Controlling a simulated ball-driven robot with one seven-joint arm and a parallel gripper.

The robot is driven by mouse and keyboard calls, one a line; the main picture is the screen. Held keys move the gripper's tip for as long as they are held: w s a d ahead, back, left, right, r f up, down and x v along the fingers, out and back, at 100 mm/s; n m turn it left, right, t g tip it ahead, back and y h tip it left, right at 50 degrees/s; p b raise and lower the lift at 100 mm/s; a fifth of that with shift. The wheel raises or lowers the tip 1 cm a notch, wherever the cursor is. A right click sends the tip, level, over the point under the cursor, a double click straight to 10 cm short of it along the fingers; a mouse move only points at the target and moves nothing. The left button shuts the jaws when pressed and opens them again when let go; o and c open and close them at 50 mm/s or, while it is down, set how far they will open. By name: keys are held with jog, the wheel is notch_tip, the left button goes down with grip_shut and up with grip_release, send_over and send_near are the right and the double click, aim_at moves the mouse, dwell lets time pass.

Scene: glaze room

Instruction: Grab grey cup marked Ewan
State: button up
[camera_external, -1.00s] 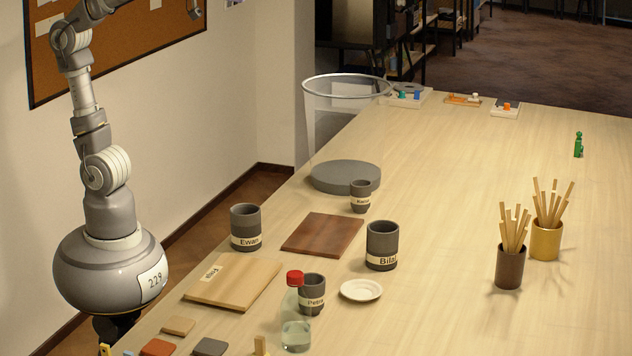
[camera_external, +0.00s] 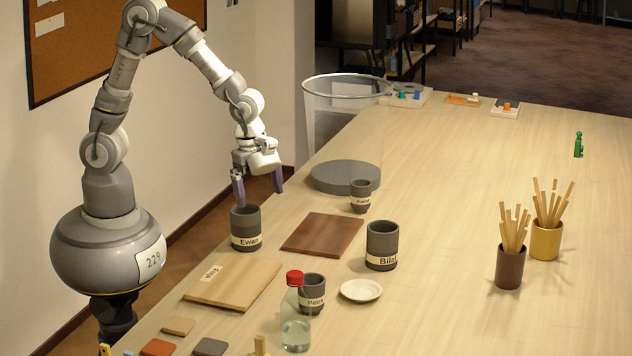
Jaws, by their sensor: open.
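The grey cup marked Ewan (camera_external: 245,228) stands upright near the left edge of the table, its label facing the camera. My gripper (camera_external: 260,190) is open and points down, just above and slightly behind the cup's rim. Its two fingers are spread apart with nothing between them. In the picture the left finger comes close to the rim; I cannot tell if it touches.
Other grey cups stand nearby: Bilal (camera_external: 382,246), Petra (camera_external: 312,296) and a small one (camera_external: 360,198). A brown board (camera_external: 322,235) and a light board (camera_external: 232,283) lie flat.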

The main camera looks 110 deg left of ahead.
aim_at(246, 227)
jog(key=shift+m+g, duration=0.4)
jog(key=shift+g, duration=0.3)
jog(key=s+f+b, duration=0.1)
jog(key=f, duration=0.2)
jog(key=s+f+b, duration=0.1)
jog(key=f, duration=0.3)
jog(key=s+f+b, duration=0.1)
jog(key=f, duration=0.3)
jog(key=shift+s+f, duration=0.1)
jog(key=shift+s, duration=0.3)
jog(key=shift+c, duration=0.7)
jog(key=c, duration=1)
jog(key=shift+o, duration=0.2)
